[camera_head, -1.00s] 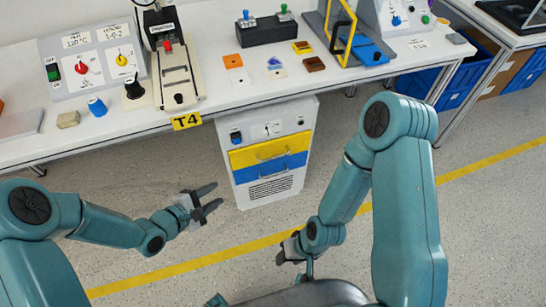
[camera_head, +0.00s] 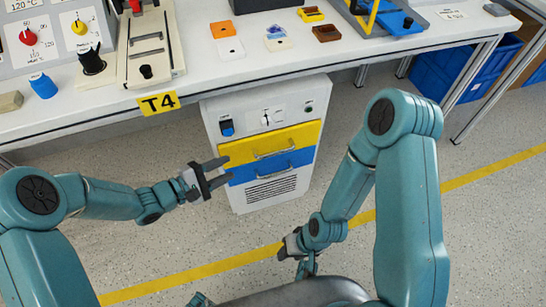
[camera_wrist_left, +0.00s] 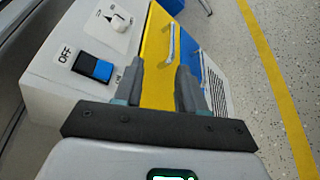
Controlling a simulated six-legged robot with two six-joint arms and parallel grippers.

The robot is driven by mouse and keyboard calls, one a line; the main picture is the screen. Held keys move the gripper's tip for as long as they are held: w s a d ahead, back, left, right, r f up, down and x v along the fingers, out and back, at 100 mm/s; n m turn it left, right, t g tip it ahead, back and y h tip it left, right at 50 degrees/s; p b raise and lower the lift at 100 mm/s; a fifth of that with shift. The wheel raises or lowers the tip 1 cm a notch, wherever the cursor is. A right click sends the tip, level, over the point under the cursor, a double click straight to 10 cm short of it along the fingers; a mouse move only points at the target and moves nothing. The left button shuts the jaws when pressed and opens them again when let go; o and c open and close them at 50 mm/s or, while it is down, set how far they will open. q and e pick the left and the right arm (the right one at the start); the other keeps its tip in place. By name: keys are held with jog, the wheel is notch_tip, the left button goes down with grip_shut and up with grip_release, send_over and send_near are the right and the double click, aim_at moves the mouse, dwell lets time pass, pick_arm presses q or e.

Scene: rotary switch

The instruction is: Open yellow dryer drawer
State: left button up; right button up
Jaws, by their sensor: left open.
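The white dryer cabinet (camera_head: 214,112) stands on the floor under the bench edge. Its yellow drawer (camera_head: 304,134) is at the top with a metal handle (camera_head: 273,150), and looks shut. A blue drawer (camera_head: 290,160) sits below it. My left gripper (camera_head: 220,173) is open and empty, in front of the drawers' left side. In the left wrist view its fingers (camera_wrist_left: 160,85) point at the cabinet, and the yellow drawer (camera_wrist_left: 155,50) and its handle (camera_wrist_left: 171,42) lie beyond them. I cannot tell whether they touch. My right gripper (camera_head: 284,247) hangs low before the cabinet; its jaws are unclear.
The white bench (camera_head: 205,75) runs above and behind the cabinet, with a T4 label (camera_head: 158,103) on its edge. Blue crates (camera_head: 465,75) stand under the bench at the right. Floor with a yellow line (camera_head: 190,276) is clear in front.

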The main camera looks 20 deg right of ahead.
aim_at(272, 155)
pick_arm(q)
jog(key=f+b+x, duration=0.1)
jog(key=b+x, duration=0.1)
jog(key=x, duration=0.3)
jog(key=f+b+x, duration=0.1)
jog(key=b+x, duration=0.2)
jog(key=x, duration=0.3)
jog(key=f+b+x, duration=0.1)
jog(key=b+x, duration=0.2)
jog(key=x, duration=0.3)
jog(key=shift+s+f, duration=0.2)
jog(key=shift+s, duration=0.1)
pick_arm(e)
notch_tip(272, 155, down, 9)
jog(key=w, duration=0.1)
jog(key=shift+d+m, duration=0.3)
jog(key=shift+d, duration=0.15)
jog(key=shift+r, duration=0.1)
pick_arm(q)
grip_shut()
